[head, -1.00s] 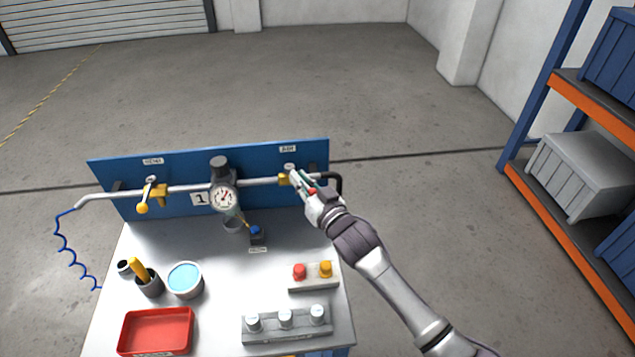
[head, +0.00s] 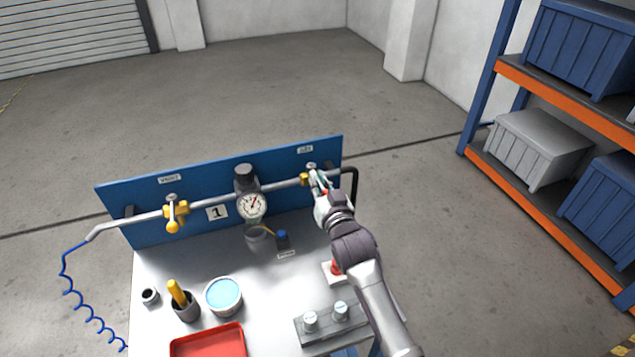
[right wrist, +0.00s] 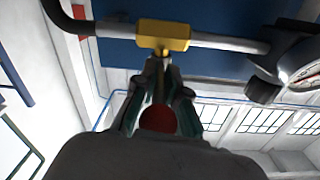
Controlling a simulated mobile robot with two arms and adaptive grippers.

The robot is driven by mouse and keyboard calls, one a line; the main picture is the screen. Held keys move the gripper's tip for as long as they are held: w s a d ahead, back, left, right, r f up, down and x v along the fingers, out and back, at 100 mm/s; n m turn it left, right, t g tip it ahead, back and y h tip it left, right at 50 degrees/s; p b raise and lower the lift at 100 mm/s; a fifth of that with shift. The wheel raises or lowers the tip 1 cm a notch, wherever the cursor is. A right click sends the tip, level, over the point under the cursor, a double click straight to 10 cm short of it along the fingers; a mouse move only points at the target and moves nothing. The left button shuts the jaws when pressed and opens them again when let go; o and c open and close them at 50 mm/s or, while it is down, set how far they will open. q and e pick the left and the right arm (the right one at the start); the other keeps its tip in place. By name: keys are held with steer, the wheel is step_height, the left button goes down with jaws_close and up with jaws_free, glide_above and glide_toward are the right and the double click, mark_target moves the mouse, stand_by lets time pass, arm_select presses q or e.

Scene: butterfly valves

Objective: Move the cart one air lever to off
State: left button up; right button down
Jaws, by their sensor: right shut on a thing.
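The cart (head: 285,270) carries a blue back panel with a pipe across it, marked with a "1" plate (head: 217,213). The right-hand yellow valve (head: 305,180) sits on the pipe under a small label that is too blurred to read surely. My right gripper (head: 318,183) is at this valve. In the right wrist view, the yellow valve body (right wrist: 163,35) is just beyond the fingers (right wrist: 160,75). They are shut on its lever, which points from the valve toward the camera. The lever's red knob (right wrist: 158,120) shows between the fingers. My left gripper is not in view.
A gauge (head: 251,205) and a left valve with a yellow knob (head: 173,226) share the pipe. A blue-topped tub (head: 223,296), a red tray (head: 208,343) and a grey knob block (head: 330,325) stand on the cart. A shelf rack (head: 565,90) stands at the right.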

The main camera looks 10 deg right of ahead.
steer(key=shift+r, duration=0.1)
steer(key=c, duration=1.2)
jaws_free()
steer(key=shift+s, duration=0.1)
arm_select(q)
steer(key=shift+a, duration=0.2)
arm_select(e)
steer(key=s, duration=0.3)
steer(key=s+d, duration=0.1)
steer(key=s, duration=0.3)
steer(key=s+d, duration=0.1)
steer(key=s, duration=0.3)
steer(key=shift+s+d, duration=0.1)
steer(key=shift+s, duration=0.15)
